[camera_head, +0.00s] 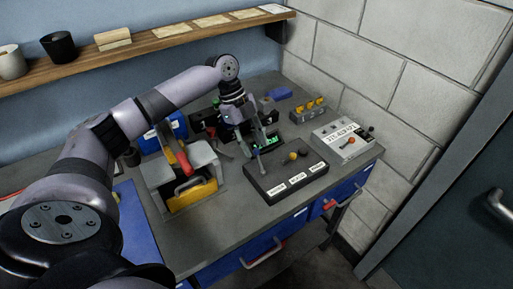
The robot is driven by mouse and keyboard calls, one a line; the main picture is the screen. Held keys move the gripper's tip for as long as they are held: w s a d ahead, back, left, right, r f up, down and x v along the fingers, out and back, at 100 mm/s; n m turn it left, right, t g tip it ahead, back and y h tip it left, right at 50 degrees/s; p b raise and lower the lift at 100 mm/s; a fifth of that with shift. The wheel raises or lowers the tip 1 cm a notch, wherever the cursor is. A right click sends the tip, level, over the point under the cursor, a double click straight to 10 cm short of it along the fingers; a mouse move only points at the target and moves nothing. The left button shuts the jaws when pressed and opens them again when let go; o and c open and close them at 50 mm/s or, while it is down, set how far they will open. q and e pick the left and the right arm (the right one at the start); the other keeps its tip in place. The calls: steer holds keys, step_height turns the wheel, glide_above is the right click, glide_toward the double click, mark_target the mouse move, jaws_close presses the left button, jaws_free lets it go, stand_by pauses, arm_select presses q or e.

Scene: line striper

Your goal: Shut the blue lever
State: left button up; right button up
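A black control box (286,184) with several white labels on its front lies on the grey bench. A yellow knob (292,156) and a dark knob stand up from its top. No blue lever shows clearly; the left end of the box top is partly behind my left gripper, and a lever there may be hidden. My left gripper (260,148) points down over the back left of this box, its fingers apart with nothing seen between them. I cannot tell whether it touches the box. My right gripper is out of view.
A grey holder (158,172) with yellow and red-handled tools stands left of the black box. A blue block (280,94) lies behind. A wooden shelf (150,45) runs along the wall. The bench front is clear.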

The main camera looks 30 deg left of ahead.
mark_target(257, 151)
arm_select(q)
steer(key=shift+x, duration=1.65)
jaws_close()
